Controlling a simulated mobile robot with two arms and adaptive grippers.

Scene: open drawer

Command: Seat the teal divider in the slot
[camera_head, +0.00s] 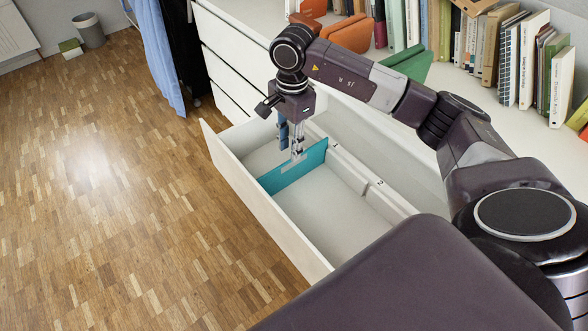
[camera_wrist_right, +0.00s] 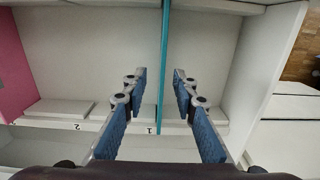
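The teal divider (camera_head: 290,177) stands on edge across the inside of the open white drawer (camera_head: 262,217). In the right wrist view the teal divider (camera_wrist_right: 164,60) is a thin upright strip, its near end beside the label 1 on the drawer's ledge (camera_wrist_right: 100,125). My right gripper (camera_head: 297,155) is over the divider's top edge. In the wrist view its blue fingers (camera_wrist_right: 160,76) are apart, one on each side of the divider, with gaps on both sides. The slot is hidden, and I cannot tell how deep the divider sits. My left gripper is not in view.
A pink panel (camera_wrist_right: 15,65) stands at the left in the wrist view. Books (camera_head: 525,60), a green bin (camera_head: 408,63) and orange pieces (camera_head: 347,34) stand on the cabinet top behind the drawer. The drawer floor (camera_head: 325,207) right of the divider is bare.

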